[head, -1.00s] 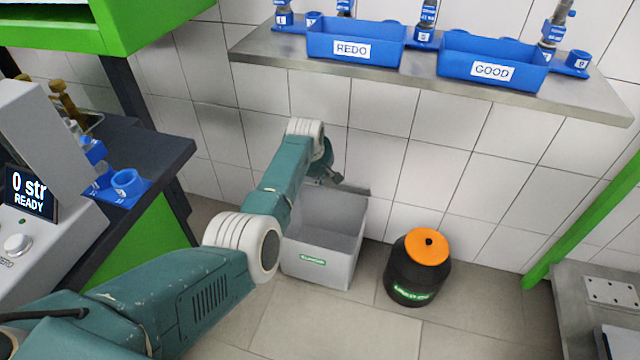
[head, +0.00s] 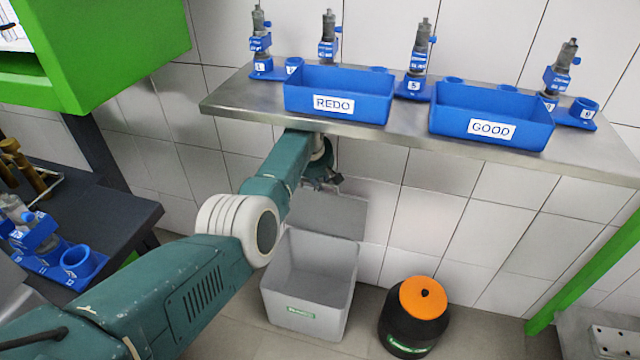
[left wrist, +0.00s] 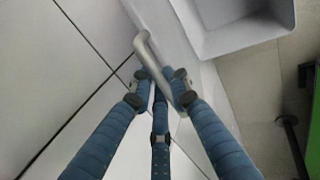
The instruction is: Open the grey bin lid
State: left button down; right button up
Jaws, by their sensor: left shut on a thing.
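The grey bin (head: 305,300) stands on the floor against the tiled wall, with its top open and its inside visible. Its grey lid (head: 335,215) is raised at the back of the bin, near the wall. My left gripper (head: 325,180) is at the lid's upper edge, below the shelf. In the left wrist view my left gripper (left wrist: 160,88) is shut on the lid's grey bar handle (left wrist: 145,50), and the open bin (left wrist: 240,40) shows at the top. My right gripper is in neither view.
A steel shelf (head: 400,130) with a blue REDO bin (head: 338,92) and GOOD bin (head: 490,118) is just above my left gripper. A black drum with an orange lid (head: 423,298) stands right of the grey bin. A dark bench (head: 110,215) is at left.

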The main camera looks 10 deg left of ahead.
pick_arm(q)
jog(key=shift+w, duration=0.15)
dwell(0.3)
jog(key=c, duration=1.7)
grip_release()
jog(key=shift+c, duration=0.2)
jog(key=shift+r, duration=0.1)
jog(key=shift+s+r, duration=0.25)
jog(key=shift+r, duration=0.15)
jog(key=s, duration=1.2)
jog(key=shift+a, duration=0.2)
